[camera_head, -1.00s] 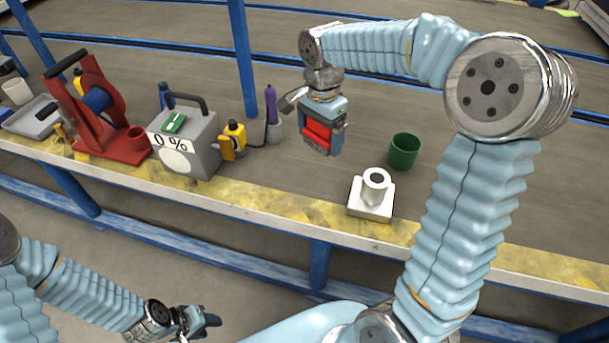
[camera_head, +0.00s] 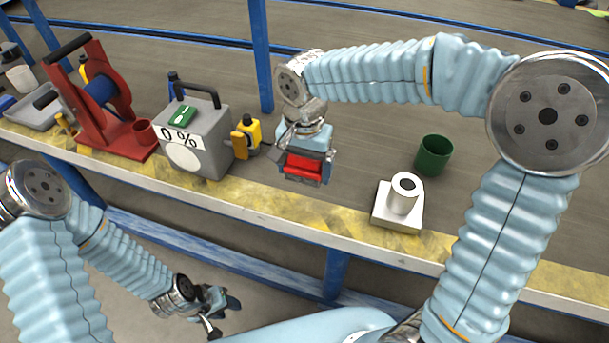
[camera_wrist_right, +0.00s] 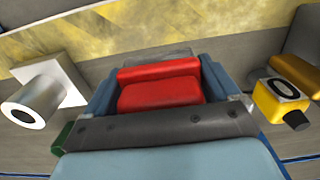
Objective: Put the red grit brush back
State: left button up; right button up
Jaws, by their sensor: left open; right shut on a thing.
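The red grit brush (camera_head: 303,165) appears as a red block between the jaws of my right gripper (camera_head: 302,178). That gripper is shut on it and holds it over the table's front part, right of the grey charging box. In the right wrist view the red brush (camera_wrist_right: 158,86) sits between the two blue-grey fingers. My left gripper (camera_head: 222,308) is open and empty, low in front of the table.
A red reel stand (camera_head: 108,110) with a red cup stands left. Right are a white block with an upright tube (camera_head: 400,205) and a green cup (camera_head: 433,155). The table front edge is yellow.

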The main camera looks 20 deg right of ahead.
aim_at(304, 187)
jog(key=shift+w+d+f, duration=0.2)
jog(key=shift+w+f, duration=0.65)
jog(key=shift+f, duration=0.25)
jog(key=shift+w+f, duration=0.15)
jog(key=shift+f, duration=0.75)
jog(key=shift+w+f, duration=0.15)
jog(key=shift+f, duration=0.75)
jog(key=shift+f+b, duration=0.15)
jog(key=shift+b, duration=0.2)
jog(key=o, duration=0.7)
jog(key=shift+o, duration=0.2)
jog(key=shift+r, duration=0.5)
notch_tip(304, 187, up, 11)
jog(key=p, duration=0.1)
jog(key=shift+r+p, duration=0.2)
jog(key=shift+p, duration=0.2)
